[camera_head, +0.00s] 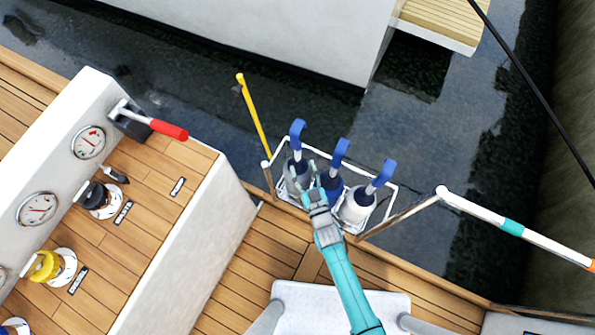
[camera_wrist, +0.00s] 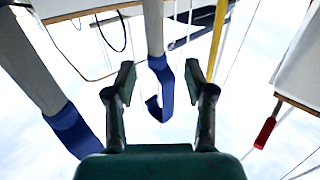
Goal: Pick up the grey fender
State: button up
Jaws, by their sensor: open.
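The grey fender (camera_head: 295,168) is the leftmost of three fenders standing in a white wire rack at the deck edge, with a blue-tipped strap (camera_head: 297,134) above it. My gripper (camera_head: 303,176) is open and overlaps the grey fender's lower part, hiding some of it; contact cannot be told. In the wrist view, the open fingers of my gripper (camera_wrist: 160,82) stand either side of a grey strap with a blue hooked end (camera_wrist: 160,88). The fender bodies are not seen there, so I cannot tell which fender that strap belongs to.
A navy fender (camera_head: 331,188) and a white fender (camera_head: 357,206) stand to the right in the same rack (camera_head: 393,200). A console with a red-handled lever (camera_head: 168,130) stands left.

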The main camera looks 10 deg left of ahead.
aim_at(299, 152)
jog(key=shift+d+x, duration=0.2)
jog(key=shift+x, duration=3.65)
jog(key=shift+w+f, duration=0.1)
jog(key=shift+f, duration=0.05)
grip_shut()
